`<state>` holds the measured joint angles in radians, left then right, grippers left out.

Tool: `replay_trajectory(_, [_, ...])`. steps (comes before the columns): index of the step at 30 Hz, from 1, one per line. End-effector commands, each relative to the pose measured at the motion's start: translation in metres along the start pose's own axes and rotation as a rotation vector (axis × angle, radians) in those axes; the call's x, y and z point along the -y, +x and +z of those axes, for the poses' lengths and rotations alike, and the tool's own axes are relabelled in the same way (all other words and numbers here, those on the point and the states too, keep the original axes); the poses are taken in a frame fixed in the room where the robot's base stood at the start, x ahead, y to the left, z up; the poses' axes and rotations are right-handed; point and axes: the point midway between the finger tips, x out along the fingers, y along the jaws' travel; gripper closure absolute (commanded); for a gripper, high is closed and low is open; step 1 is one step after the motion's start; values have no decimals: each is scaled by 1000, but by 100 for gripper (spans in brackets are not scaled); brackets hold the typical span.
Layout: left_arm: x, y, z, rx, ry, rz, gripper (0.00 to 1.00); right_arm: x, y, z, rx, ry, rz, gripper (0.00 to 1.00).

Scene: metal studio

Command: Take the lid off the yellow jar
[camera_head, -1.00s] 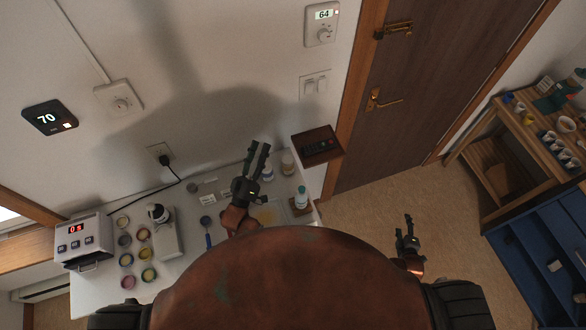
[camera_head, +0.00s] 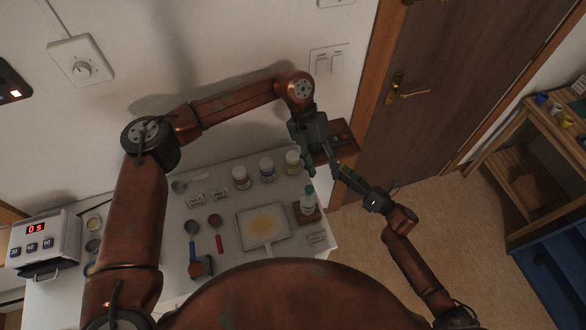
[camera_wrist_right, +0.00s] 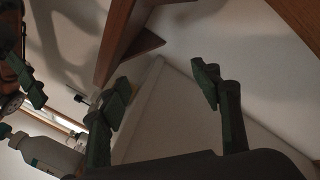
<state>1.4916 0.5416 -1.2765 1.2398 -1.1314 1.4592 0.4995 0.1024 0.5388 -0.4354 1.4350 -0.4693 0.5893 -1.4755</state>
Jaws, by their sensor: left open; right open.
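Three small lidded jars stand in a row at the back of the white table (camera_head: 180,255). The rightmost jar (camera_head: 292,162) looks cream-yellow; the middle jar (camera_head: 267,169) has a bluish label and the left jar (camera_head: 241,178) a reddish one. I cannot read the labels. My left gripper (camera_head: 320,164) is open and empty, pointing down just right of the cream-yellow jar, apart from it. My right gripper (camera_head: 350,178) is open and empty beyond the table's right edge, close to the left one. Its spread green fingers show in the right wrist view (camera_wrist_right: 162,85).
A white tray (camera_head: 245,235) with a yellow smear lies mid-table, beside blue and red scoops. A timer box (camera_head: 45,245) stands at left. A wooden wall shelf (camera_head: 343,141) is close behind the grippers.

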Motion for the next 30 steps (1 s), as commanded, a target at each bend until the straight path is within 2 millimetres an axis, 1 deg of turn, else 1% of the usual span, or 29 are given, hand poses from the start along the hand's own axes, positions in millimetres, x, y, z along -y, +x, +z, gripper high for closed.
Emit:
replay_trajectory(1, [-28, -11, 16, 49, 11, 119, 54, -19, 16, -8, -45, -152, 59, 42])
replay_trajectory(3, [-57, -31, 30, 100, 18, 254, 54, -46, 32, -15, -91, -358, 130, 42])
replay_trajectory(6, [-82, -54, 43, 146, 22, 376, 54, -71, 44, -22, -128, -572, 200, 42])
replay_trajectory(9, [-93, -68, 49, 171, 22, 437, 54, -85, 50, -27, -142, -685, 240, 42])
replay_trajectory(14, [-97, -74, 50, 179, 21, 458, 54, -92, 62, -30, -145, -728, 255, 42])
replay_trajectory(24, [-96, -72, 50, 179, 22, 454, 54, -100, 109, -40, -143, -722, 252, 42])
replay_trajectory(30, [-96, -72, 50, 179, 22, 453, 54, -102, 124, -44, -144, -721, 249, 42])
